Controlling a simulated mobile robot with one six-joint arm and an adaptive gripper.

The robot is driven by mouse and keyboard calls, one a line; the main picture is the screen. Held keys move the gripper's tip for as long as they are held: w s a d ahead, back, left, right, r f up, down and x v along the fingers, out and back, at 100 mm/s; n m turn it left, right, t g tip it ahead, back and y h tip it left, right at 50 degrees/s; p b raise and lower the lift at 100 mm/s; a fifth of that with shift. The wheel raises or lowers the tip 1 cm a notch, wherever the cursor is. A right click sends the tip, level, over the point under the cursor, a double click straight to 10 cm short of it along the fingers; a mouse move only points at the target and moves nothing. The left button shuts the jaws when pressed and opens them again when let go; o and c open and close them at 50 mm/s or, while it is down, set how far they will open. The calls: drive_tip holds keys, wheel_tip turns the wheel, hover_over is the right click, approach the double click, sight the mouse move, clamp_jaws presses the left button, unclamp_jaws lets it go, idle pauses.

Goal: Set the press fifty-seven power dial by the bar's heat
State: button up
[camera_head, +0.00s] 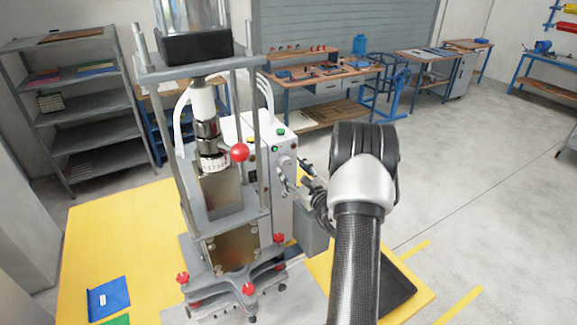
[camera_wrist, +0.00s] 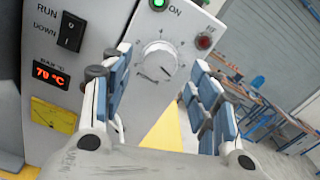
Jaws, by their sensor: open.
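The power dial (camera_wrist: 158,62) is a round silver knob on a light grey panel, with numbers around it and a dark pointer mark towards its lower right. Left of it, the bar heat display (camera_wrist: 49,75) shows what reads as 70 °C in orange. My gripper (camera_wrist: 160,72) is open, its blue-padded fingers on either side of the dial in the wrist view. I cannot tell whether they touch it. In the head view my gripper (camera_head: 286,182) is at the right side of the control box (camera_head: 253,135), beside the press (camera_head: 210,190).
A black RUN/DOWN rocker switch (camera_wrist: 71,33), a lit green ON lamp (camera_wrist: 158,4) and a red lamp (camera_wrist: 205,41) surround the dial. A yellow meter (camera_wrist: 53,115) is below the display.

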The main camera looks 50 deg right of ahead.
sight(287, 164)
drive_tip(key=shift+x, duration=1.7)
drive_tip(key=c, duration=1.1)
